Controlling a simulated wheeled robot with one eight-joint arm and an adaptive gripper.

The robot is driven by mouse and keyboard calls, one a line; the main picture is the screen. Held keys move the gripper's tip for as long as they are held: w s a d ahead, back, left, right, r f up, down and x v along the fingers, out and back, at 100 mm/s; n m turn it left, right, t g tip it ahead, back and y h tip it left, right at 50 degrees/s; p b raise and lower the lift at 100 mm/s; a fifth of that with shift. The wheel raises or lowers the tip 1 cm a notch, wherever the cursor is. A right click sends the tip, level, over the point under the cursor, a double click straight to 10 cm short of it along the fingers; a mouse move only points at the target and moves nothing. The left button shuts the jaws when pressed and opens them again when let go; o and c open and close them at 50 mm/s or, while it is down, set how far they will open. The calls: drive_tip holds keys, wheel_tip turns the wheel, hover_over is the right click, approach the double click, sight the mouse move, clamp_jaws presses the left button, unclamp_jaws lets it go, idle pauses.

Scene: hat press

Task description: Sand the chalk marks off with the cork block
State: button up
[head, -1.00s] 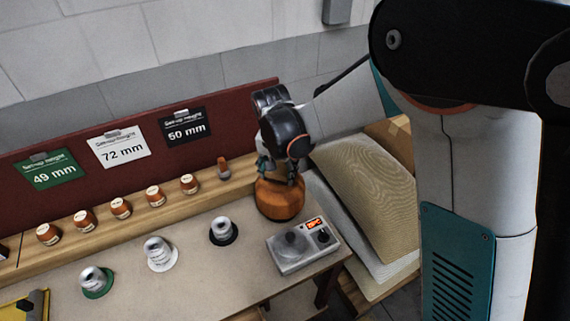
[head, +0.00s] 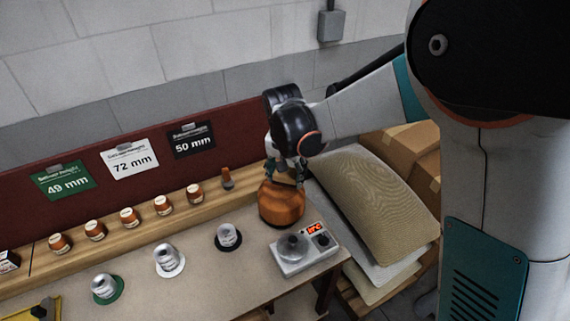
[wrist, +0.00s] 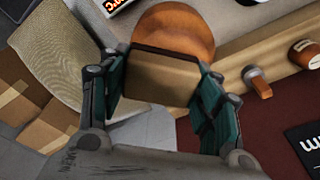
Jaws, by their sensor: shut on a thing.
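My gripper (wrist: 155,95) has its teal fingers closed on the sides of a tan-brown cork block (wrist: 160,78). In the head view my gripper (head: 287,170) is over the rounded wooden hat block (head: 282,207), at the back right of the bench. The hat block is orange-brown and also shows in the wrist view (wrist: 178,25), just beyond the cork block. The cork block overlaps its edge there; I cannot tell whether they touch. No chalk marks can be made out on the visible side of the hat block.
A grey device with a lit orange display (head: 304,250) sits close in front of the hat block. Several small labelled pots and a brown peg (head: 227,178) line the wooden ledge behind. A cushion-like sack (head: 370,190) and cardboard boxes (head: 405,150) lie to the right.

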drive_tip(key=shift+r+p, duration=0.55)
drive_tip(key=shift+r, duration=0.65)
